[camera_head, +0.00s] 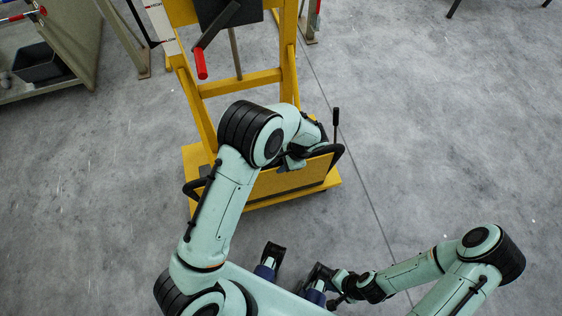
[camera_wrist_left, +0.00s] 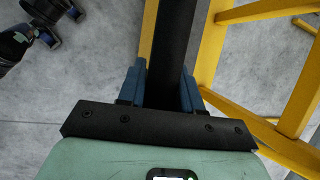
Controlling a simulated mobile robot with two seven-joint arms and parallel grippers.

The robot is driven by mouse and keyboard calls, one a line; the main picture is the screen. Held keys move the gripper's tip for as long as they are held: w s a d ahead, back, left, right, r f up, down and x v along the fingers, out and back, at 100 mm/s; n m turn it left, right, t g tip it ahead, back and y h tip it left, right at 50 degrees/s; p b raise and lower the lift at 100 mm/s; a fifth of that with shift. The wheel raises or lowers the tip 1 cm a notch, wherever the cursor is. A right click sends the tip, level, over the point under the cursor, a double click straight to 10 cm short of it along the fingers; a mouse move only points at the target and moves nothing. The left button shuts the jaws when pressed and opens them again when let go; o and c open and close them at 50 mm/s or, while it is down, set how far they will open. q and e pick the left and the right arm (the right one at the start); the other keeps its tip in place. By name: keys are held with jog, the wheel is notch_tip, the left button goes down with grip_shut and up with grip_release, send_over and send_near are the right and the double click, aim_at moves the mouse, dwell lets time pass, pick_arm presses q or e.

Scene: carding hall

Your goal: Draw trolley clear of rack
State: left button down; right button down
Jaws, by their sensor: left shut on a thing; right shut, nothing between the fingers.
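The yellow trolley (camera_head: 240,78) stands upright ahead of me, with a yellow base and a black handle bar (camera_head: 338,153) curving out at both sides. My left arm reaches over its near side. My left gripper (camera_wrist_left: 162,80) is shut on the black handle bar (camera_wrist_left: 172,30), which runs between its blue fingers in the left wrist view. In the head view its fingers are hidden by the arm. My right gripper (camera_head: 336,297) is shut and empty, low in front of my base and apart from the trolley.
Grey-green posts (camera_head: 137,45) stand behind the trolley at left and right (camera_head: 308,20); I cannot tell whether they touch it. A shelf unit with a dark bin (camera_head: 42,62) is at the upper left. A dark lever (camera_head: 335,118) rises beside the handle. The floor to the right is clear.

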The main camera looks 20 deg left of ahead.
pick_arm(q)
jog(key=c, duration=0.7)
grip_release()
jog(key=shift+a, duration=0.1)
jog(key=p+v, duration=0.1)
jog(key=v, duration=1.2)
jog(key=shift+w+r, duration=0.1)
jog(key=shift+w, duration=0.05)
